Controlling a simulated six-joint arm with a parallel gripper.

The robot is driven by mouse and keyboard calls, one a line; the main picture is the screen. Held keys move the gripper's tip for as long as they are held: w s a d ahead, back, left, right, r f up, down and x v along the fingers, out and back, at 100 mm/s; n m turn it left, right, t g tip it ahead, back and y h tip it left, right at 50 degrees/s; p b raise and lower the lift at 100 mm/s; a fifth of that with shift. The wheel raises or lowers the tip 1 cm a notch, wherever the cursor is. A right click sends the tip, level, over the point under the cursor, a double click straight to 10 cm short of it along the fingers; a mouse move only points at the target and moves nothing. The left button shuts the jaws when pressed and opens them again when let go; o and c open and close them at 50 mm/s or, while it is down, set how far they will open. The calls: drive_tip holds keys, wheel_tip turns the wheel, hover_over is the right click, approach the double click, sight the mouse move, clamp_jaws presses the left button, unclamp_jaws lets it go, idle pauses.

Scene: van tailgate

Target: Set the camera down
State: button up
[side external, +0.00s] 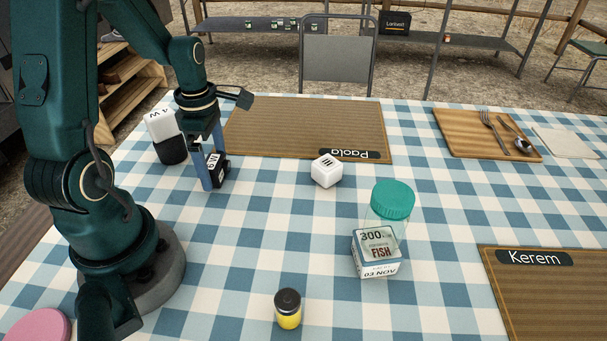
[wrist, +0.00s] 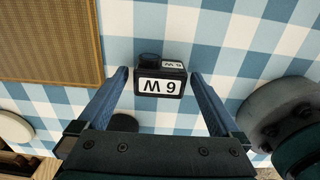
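The camera (side external: 217,170) is a small black box with a white label, and it shows in the wrist view (wrist: 161,85) with the label upside down. It appears to rest on the checked tablecloth, near my arm's side of the table. My gripper (side external: 211,175) points down at it. In the wrist view my blue fingers (wrist: 160,73) stand on either side of the camera, with narrow gaps between them and it. The gripper looks open. In the side view the near finger partly hides the camera.
A white-topped black jar (side external: 163,128) stands left of the gripper. Paola's mat (side external: 290,122) lies behind. A white cube (side external: 326,171), a teal-lidded jar (side external: 392,200), a fish box (side external: 376,254) and a yellow container (side external: 288,310) stand to the right. Kerem's mat (side external: 550,290) is farther right.

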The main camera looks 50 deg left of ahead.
sight(213, 162)
drive_tip(key=shift+r, duration=0.1)
wheel_tip(213, 162, up, 11)
drive_tip(key=s+d+r+m+t, duration=0.1)
drive_tip(key=s+d+m+t, duration=0.1)
drive_tip(key=d+m, duration=0.5)
drive_tip(key=s+d+r+m+t, duration=0.2)
drive_tip(key=d+m, duration=0.6)
drive_tip(key=m, duration=1.2)
drive_tip(key=shift+d+t, duration=0.2)
drive_tip(key=shift+t, duration=0.6)
